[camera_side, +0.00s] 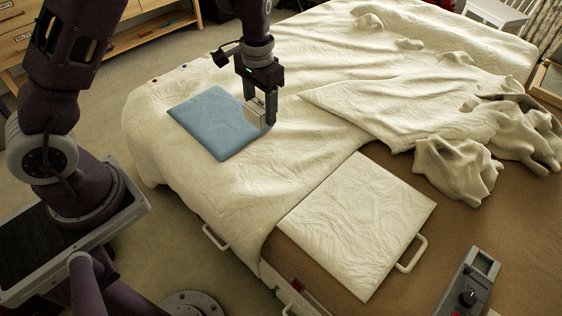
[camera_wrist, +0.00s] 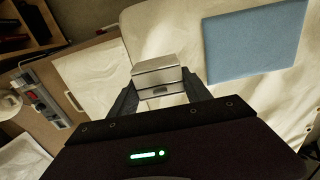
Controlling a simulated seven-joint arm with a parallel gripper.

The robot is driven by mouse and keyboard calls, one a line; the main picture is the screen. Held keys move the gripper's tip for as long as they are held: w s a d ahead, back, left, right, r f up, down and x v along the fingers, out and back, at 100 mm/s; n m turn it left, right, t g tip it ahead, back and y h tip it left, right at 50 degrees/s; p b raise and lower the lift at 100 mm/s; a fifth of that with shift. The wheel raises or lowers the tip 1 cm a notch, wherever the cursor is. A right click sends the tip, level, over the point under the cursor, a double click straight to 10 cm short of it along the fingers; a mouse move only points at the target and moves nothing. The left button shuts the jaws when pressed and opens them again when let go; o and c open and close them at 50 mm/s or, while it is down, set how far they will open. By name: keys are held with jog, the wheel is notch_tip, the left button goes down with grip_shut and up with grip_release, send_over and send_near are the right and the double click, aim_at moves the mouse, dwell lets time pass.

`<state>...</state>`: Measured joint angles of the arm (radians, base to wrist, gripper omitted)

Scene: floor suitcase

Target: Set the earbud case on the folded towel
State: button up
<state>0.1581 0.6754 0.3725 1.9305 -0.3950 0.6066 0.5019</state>
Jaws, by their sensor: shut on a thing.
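The blue folded towel (camera_side: 205,122) lies flat on the cream bed cover; in the wrist view it is at the upper right (camera_wrist: 255,42). My gripper (camera_side: 262,108) points down at the towel's right edge in the side view. It is shut on the pale earbud case (camera_side: 254,113). In the wrist view the case (camera_wrist: 157,68) sits between the two fingers (camera_wrist: 160,92), left of the towel and apart from it in the picture. The exact height of the case above the bed is hard to tell.
A cream square pad (camera_side: 358,225) with a handle lies on the brown surface at the front. A grey device with a knob (camera_side: 468,285) stands at the lower right. Rumpled cloth (camera_side: 455,165) lies at the right. The cover around the towel is mostly clear.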

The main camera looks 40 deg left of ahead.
jog(key=w+d+f+m, duration=0.1)
jog(key=w+f, duration=0.6)
jog(key=f, duration=0.2)
jog(key=m, duration=0.1)
send_over(293, 170)
notch_tip(293, 170, down, 8)
jog(key=shift+r, duration=0.2)
notch_tip(293, 170, down, 10)
jog(key=shift+r, duration=0.2)
jog(key=shift+f, duration=0.15)
jog(key=o, duration=1.5)
jog(key=shift+f, duration=0.1)
